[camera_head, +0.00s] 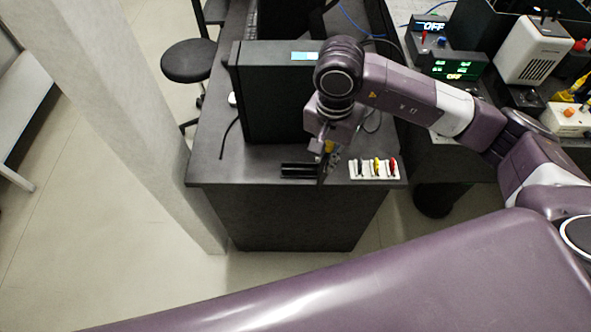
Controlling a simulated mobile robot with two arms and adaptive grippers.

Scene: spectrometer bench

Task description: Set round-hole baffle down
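My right gripper (324,172) points down over the front part of the dark bench (240,165). It is small and dark here, so I cannot tell whether its fingers are open or shut on something. Flat black pieces (298,171) lie on the bench just left of the fingertips. I cannot tell whether one of them is the round-hole baffle or whether they touch the gripper. No round hole can be made out. My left gripper is not in view.
A white tray (354,176) with several small coloured items stands just right of the gripper. A large black box (262,110) stands behind it. Instruments with lit displays (453,68) fill the right bench. Bare bench top lies at the front left.

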